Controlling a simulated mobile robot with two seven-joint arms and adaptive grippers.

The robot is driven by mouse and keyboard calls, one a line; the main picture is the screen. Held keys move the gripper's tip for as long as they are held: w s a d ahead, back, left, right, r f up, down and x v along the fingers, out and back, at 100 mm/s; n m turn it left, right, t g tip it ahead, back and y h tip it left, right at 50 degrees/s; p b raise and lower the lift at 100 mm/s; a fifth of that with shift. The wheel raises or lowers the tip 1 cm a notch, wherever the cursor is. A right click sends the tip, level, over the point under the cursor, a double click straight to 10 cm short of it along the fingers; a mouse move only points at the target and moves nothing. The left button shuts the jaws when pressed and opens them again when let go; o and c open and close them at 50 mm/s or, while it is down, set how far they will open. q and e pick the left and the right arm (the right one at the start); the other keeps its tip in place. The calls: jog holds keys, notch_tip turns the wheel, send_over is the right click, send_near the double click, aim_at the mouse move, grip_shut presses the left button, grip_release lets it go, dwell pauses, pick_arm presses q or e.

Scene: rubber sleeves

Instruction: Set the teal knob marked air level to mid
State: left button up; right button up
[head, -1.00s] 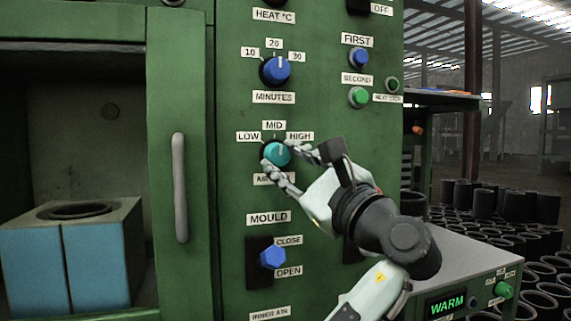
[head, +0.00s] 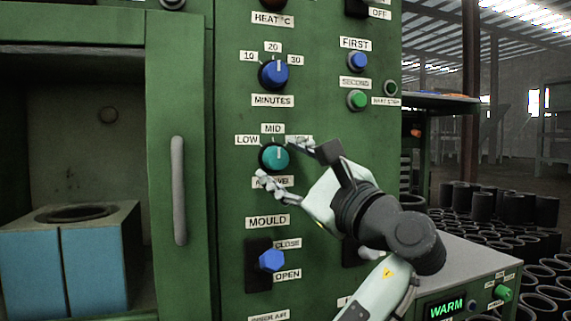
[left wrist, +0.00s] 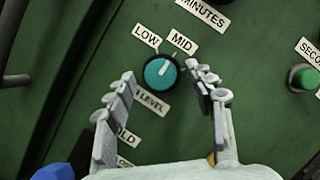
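The teal knob (head: 275,158) is on the green panel, under the label MID (head: 272,128), with LOW (head: 247,140) to its left. Its white pointer line points up toward MID. It also shows in the left wrist view (left wrist: 160,73), where the line aims at MID. My left gripper (head: 283,162) is open, with one finger above right of the knob and the other below left. In the left wrist view the fingers (left wrist: 163,80) stand wide apart, clear of the knob. A finger partly covers the HIGH label, and the air level label is partly covered. My right gripper is not in view.
A blue minutes knob (head: 273,74) is above and a blue mould knob (head: 271,260) below. Green buttons (head: 357,100) are at upper right. A door handle (head: 179,190) is on the left. A control box (head: 470,265) stands at lower right.

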pick_arm(q)
jog(key=v, duration=1.2)
